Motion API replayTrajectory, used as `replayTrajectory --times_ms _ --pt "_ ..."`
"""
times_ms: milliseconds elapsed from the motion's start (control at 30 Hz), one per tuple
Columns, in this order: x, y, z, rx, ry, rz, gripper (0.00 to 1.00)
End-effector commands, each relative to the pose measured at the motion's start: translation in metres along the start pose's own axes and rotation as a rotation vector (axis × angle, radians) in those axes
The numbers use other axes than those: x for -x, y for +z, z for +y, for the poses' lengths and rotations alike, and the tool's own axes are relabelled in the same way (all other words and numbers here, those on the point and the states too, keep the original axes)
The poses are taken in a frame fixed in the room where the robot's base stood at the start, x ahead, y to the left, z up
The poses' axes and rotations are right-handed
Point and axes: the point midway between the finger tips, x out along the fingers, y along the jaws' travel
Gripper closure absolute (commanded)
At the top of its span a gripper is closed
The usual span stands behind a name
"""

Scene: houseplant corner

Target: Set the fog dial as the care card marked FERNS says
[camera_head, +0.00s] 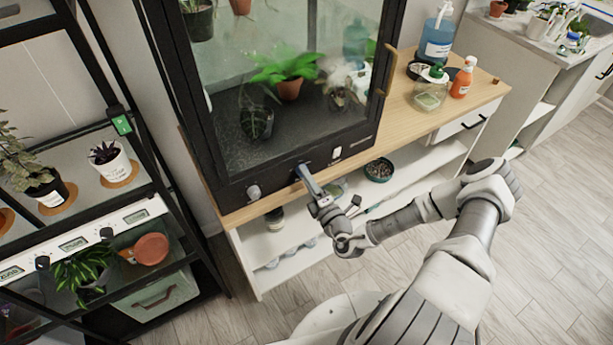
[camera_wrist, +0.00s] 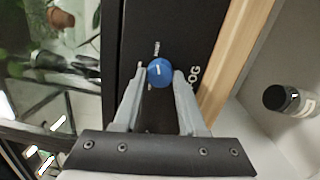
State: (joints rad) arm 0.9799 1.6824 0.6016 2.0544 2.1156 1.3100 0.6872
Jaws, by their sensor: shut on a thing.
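The blue fog dial (camera_wrist: 160,72) sits on the black lower front panel of the glass plant cabinet (camera_head: 365,147). Part of the lettering "FOG" shows beside it in the wrist view, and small white marks lie around it. A short pale line shows on the dial's face. My gripper (camera_wrist: 161,79) has a fingertip on each side of the dial and is shut on it. In the head view my gripper (camera_head: 303,172) reaches the cabinet's lower front edge and hides the dial. I can read no care card marked FERNS in either view.
A grey knob (camera_head: 253,191) and a white switch-like piece (camera_head: 337,152) flank my gripper on the panel. The wooden counter (camera_head: 480,98) holds an orange bottle (camera_head: 463,78) and a blue-liquid bottle (camera_head: 437,38). A dark bowl (camera_head: 379,170) stands on the shelf below.

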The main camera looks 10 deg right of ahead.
Motion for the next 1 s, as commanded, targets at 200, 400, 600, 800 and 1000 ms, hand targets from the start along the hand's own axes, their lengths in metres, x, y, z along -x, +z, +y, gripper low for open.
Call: replayTrajectory --times_ms 200,400,600,800,1000 --pt "0.0007 -0.0011 -0.0009 -0.017 -0.003 0.002 1.00" --pt "0.0007 -0.0011 -0.0009 -0.017 -0.003 0.002 1.00" --pt "0.0006 -0.0010 -0.0007 -0.016 -0.003 0.001 0.36" --pt "0.0003 -0.0005 -0.0003 -0.014 -0.002 0.000 0.29" --pt "0.0005 -0.0002 -0.0001 -0.014 -0.001 0.000 0.29"
